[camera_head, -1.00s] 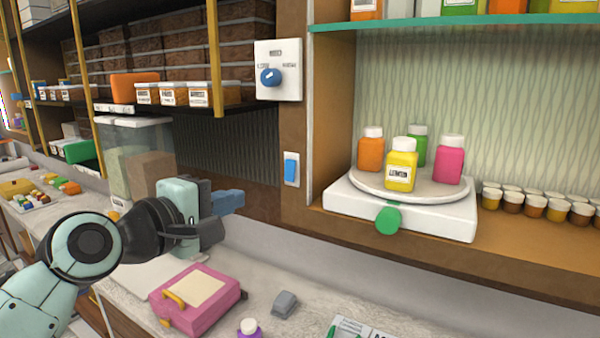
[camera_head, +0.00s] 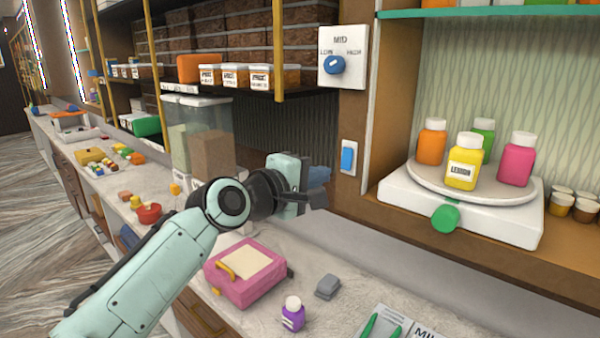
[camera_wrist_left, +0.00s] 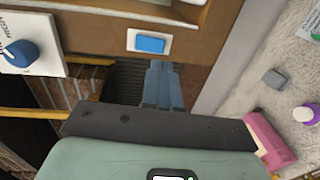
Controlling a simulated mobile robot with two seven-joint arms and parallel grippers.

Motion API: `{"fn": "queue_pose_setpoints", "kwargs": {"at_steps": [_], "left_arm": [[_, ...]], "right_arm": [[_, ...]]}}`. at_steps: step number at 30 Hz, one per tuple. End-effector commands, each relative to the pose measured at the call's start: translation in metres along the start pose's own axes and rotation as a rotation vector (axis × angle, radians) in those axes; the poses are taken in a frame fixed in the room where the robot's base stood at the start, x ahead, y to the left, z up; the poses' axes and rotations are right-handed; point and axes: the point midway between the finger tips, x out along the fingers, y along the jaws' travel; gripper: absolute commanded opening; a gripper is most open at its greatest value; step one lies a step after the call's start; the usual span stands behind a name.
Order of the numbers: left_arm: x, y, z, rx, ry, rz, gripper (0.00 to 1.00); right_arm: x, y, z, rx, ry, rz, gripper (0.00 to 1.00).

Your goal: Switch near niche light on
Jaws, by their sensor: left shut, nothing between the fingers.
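A blue rocker switch (camera_head: 348,157) on a small white plate is set in the brown wooden post, below the dial plate. It also shows in the left wrist view (camera_wrist_left: 150,44), just beyond the fingertips. My left gripper (camera_head: 322,178) is shut and empty, its blue fingers side by side, just left of and a little below the switch in the head view. The fingers (camera_wrist_left: 162,72) point toward the switch in the wrist view. A gap seems to remain between them, and I see no contact. The niche (camera_head: 395,160) is right of the post. My right gripper is not in view.
A white plate with a blue dial (camera_head: 334,65) is above the switch. A white turntable (camera_head: 460,215) with several coloured bottles stands in the niche.

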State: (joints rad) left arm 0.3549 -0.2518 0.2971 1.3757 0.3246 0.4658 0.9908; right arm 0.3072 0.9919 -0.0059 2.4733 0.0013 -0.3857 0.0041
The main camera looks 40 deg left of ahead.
Motion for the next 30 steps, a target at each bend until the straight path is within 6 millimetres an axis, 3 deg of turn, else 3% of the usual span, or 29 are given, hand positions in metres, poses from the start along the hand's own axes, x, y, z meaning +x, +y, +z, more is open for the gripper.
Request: {"fn": "queue_pose_setpoints", "kwargs": {"at_steps": [6, 12, 30], "left_arm": [[0.041, 0.004, 0.0, 0.0, 0.0, 0.001, 0.0], [0.06, 0.003, 0.0, 0.0, 0.0, 0.001, 0.0], [0.065, -0.002, 0.0, 0.001, -0.001, 0.023, 0.0]], "right_arm": [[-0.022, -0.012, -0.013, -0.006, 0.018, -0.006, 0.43], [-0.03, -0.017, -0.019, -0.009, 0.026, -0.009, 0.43], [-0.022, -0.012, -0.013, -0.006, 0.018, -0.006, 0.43]]}}
